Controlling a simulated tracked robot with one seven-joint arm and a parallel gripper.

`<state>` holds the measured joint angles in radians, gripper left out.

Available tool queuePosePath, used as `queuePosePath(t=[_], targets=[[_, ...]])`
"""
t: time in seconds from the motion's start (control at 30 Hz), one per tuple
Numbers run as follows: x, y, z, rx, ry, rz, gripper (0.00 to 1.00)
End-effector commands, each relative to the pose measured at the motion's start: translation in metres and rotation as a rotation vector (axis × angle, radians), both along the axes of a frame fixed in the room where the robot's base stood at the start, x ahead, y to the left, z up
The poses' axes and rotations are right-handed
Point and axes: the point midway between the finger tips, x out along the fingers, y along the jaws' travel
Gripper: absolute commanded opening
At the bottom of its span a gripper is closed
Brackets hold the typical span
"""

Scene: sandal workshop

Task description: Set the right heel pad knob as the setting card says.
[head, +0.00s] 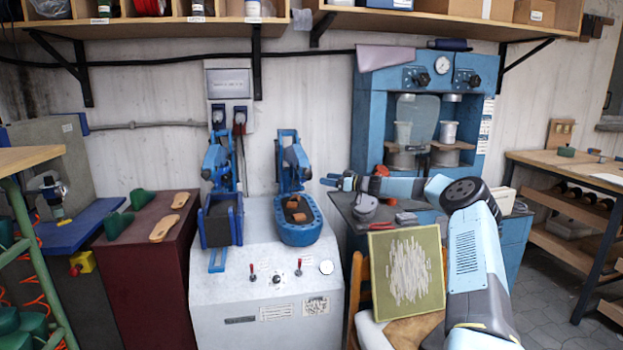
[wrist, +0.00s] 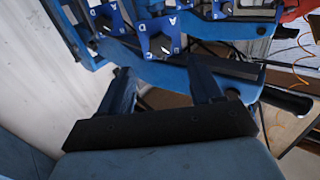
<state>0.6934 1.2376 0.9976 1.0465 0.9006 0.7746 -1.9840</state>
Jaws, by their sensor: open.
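In the wrist view, a dark knob (wrist: 160,44) with a light mark sits on a blue plate with white letters, A and D among them. A second lettered knob (wrist: 105,21) is to its upper left. I cannot tell which is the right heel pad knob. In the head view, the left blue press station (head: 221,190) and right blue press station (head: 296,195) stand on the grey machine (head: 265,275). My gripper (wrist: 158,70) is open and empty, its fingertips below the nearer knob in the picture. It also shows right of the right station (head: 333,182). I cannot identify the setting card.
A blue cabinet press (head: 368,110) with a gauge stands behind my arm. A framed green board (head: 407,270) leans on a chair at the front right. Green forms (head: 118,224) and tan soles (head: 163,228) lie on the dark red cabinet (head: 150,262) at left.

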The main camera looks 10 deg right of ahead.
Motion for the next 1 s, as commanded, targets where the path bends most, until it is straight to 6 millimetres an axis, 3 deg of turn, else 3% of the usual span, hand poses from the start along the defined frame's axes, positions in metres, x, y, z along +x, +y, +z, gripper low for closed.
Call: queuePosePath(t=[0.47, 1.0], targets=[[0.043, 0.054, -0.001, -0.001, 0.001, 0.0, 0.64], [0.051, 0.065, 0.0, 0.0, 0.001, 0.001, 0.63]])
